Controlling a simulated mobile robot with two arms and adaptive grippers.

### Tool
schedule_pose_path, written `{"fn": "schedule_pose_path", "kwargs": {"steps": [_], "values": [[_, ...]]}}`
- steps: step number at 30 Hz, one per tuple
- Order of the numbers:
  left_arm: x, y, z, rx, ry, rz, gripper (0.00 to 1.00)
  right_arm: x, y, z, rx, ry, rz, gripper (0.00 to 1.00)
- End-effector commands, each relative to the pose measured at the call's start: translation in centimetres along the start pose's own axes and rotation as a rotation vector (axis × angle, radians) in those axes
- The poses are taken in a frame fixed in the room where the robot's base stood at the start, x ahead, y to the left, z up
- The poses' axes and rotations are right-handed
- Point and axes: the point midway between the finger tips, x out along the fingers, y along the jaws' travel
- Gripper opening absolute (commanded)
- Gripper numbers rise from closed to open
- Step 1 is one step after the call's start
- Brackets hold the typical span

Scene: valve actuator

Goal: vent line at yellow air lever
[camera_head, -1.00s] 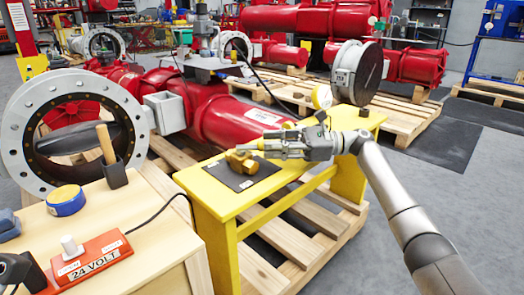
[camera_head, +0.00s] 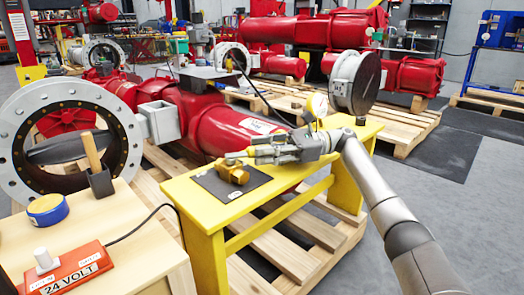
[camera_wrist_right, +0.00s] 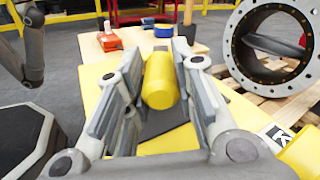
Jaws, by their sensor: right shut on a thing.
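The yellow air lever (camera_wrist_right: 160,82) shows as a rounded yellow handle between my right gripper's fingers in the right wrist view. In the head view, its tip (camera_head: 236,155) pokes out past the fingers, above a brass-coloured valve body (camera_head: 232,173). The valve sits on a dark mat (camera_head: 215,186) on the yellow bench (camera_head: 195,208). My right gripper (camera_head: 253,153) reaches in from the right and is shut on the lever; it also shows in the right wrist view (camera_wrist_right: 157,85). The fingers hide part of the lever.
A wooden table (camera_head: 130,222) at front left holds a red 24 volt box (camera_head: 70,270), a blue-and-yellow tape roll (camera_head: 47,209) and a dark holder (camera_head: 101,183) with a wooden handle. A large grey flange (camera_head: 18,118) and a red actuator (camera_head: 225,128) stand behind. A pressure gauge (camera_head: 317,104) rises near the gripper.

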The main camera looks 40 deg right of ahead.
Motion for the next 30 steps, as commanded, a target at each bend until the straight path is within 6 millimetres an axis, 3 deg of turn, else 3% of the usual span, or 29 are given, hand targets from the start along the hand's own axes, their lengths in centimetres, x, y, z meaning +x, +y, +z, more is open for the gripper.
{"fn": "schedule_pose_path", "kwargs": {"steps": [1, 2, 6, 19, 30], "values": [[0.0, 0.0, 0.0, 0.0, 0.0, 0.0, 0.59, -0.1, -0.1, 0.0, 0.0, 0.002, -0.003, 0.0], [0.0, 0.0, 0.0, 0.0, 0.0, 0.0, 0.59, -0.1, -0.1, 0.0, 0.0, 0.002, -0.003, 0.27], [0.0, 0.0, 0.0, 0.0, 0.0, 0.0, 0.59, 0.0, -0.1, 0.0, 0.0, 0.002, -0.002, 0.45], [-0.1, -0.1, 0.0, 0.001, -0.004, -0.004, 0.59, -0.7, -0.1, 0.0, 0.001, 0.001, -0.002, 0.46], [-0.1, -0.1, 0.0, 0.0, -0.002, -0.002, 0.59, -7.0, -0.1, 0.0, 0.001, 0.001, -0.005, 0.46]]}}
